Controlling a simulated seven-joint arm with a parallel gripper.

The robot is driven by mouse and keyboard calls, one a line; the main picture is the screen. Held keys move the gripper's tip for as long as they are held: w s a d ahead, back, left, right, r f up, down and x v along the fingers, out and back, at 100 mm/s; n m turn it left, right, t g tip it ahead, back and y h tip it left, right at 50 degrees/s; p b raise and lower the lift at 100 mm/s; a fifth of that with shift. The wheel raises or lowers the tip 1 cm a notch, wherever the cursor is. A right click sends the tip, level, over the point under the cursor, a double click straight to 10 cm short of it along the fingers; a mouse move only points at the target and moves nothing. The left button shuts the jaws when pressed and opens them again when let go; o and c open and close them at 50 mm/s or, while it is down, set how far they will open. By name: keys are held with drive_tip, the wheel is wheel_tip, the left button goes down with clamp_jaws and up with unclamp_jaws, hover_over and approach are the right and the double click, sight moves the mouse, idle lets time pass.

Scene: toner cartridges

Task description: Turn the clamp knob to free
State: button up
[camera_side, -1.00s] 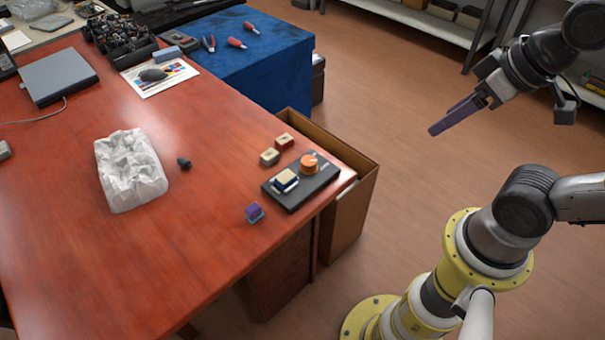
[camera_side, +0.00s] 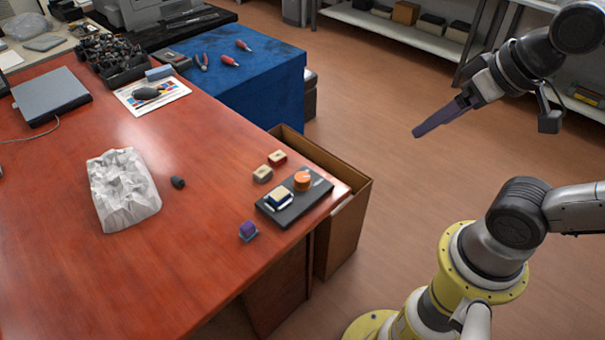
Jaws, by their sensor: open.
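The orange clamp knob (camera_side: 302,181) sits on a dark base plate (camera_side: 290,210) near the right corner of the red-brown table. A pale mark shows on or beside the knob; its exact setting is too small to read. A small cartridge block with a cream top and blue side (camera_side: 279,197) sits on the same plate, left of the knob. My gripper (camera_side: 416,133) is up in the air to the right of the table, over the floor, well apart from the knob. Its long purple-grey fingers point down-left and hold nothing visible.
Tan (camera_side: 262,174) and red (camera_side: 277,158) blocks lie behind the plate, a purple block (camera_side: 248,231) in front. A small black piece (camera_side: 178,183) and a crumpled white sheet (camera_side: 122,190) lie left. An open cardboard box (camera_side: 345,235) stands against the table's right edge.

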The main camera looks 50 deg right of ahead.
drive_tip(key=w+r+m, duration=0.3)
drive_tip(key=w+m, duration=0.1)
drive_tip(key=w, duration=0.5)
drive_tip(key=m+g, duration=0.4)
drive_tip(key=g, duration=0.2)
hover_over(302, 177)
wheel_tip(302, 177, down, 19)
wheel_tip(302, 177, down, 14)
drive_tip(key=shift+d+f, duration=0.1)
drive_tip(key=shift+f, duration=0.15)
drive_tip(key=shift+c, duration=0.2)
clamp_jaws()
